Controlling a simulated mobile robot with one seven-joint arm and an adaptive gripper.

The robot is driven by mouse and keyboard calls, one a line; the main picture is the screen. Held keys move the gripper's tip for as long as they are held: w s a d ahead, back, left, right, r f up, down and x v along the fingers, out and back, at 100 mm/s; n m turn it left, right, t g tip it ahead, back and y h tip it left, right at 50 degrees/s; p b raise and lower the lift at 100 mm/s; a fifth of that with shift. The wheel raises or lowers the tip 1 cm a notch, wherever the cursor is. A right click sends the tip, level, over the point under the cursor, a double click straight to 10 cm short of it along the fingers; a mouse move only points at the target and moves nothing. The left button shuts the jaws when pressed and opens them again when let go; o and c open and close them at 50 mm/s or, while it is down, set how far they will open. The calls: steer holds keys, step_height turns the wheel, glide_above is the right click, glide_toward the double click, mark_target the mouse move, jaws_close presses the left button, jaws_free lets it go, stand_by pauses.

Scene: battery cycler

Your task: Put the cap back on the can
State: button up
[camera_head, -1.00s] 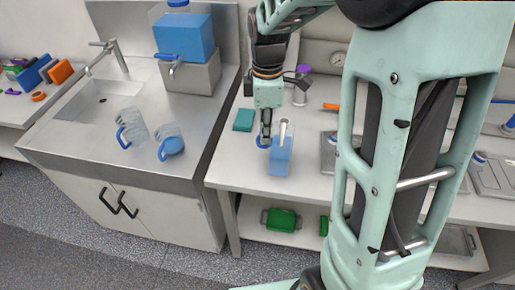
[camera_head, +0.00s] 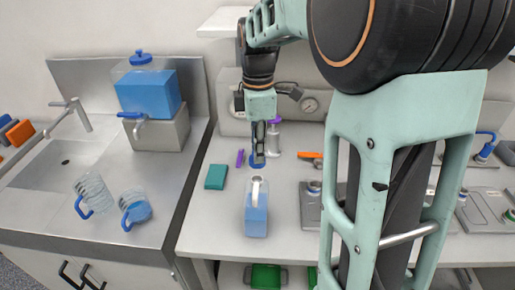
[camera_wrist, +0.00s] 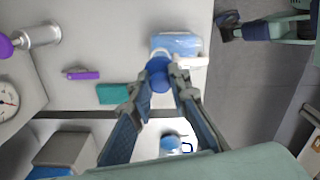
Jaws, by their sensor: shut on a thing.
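The can (camera_head: 256,222) stands upright on the workbench, a clear body with blue contents and a white handle on top. It also shows in the wrist view (camera_wrist: 178,43). My gripper (camera_head: 258,156) is shut on a small blue cap (camera_head: 257,163). The cap shows between the fingertips in the wrist view (camera_wrist: 158,75), where it overlaps the near edge of the can. In the head view the cap appears just above and behind the can's top, apart from it. The can's opening is not clearly visible.
A teal block (camera_head: 216,177) and a purple item (camera_head: 240,158) lie left of the can. A bottle with a purple top (camera_head: 273,137) stands behind. Metal trays (camera_head: 311,207) lie right. Two jugs (camera_head: 137,208) and a blue water tank (camera_head: 150,92) stand by the sink.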

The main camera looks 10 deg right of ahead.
mark_target(258, 179)
steer(key=shift+f+b, duration=2.05)
steer(key=shift+f, duration=1.2)
steer(key=shift+f, duration=0.25)
steer(key=o, duration=1)
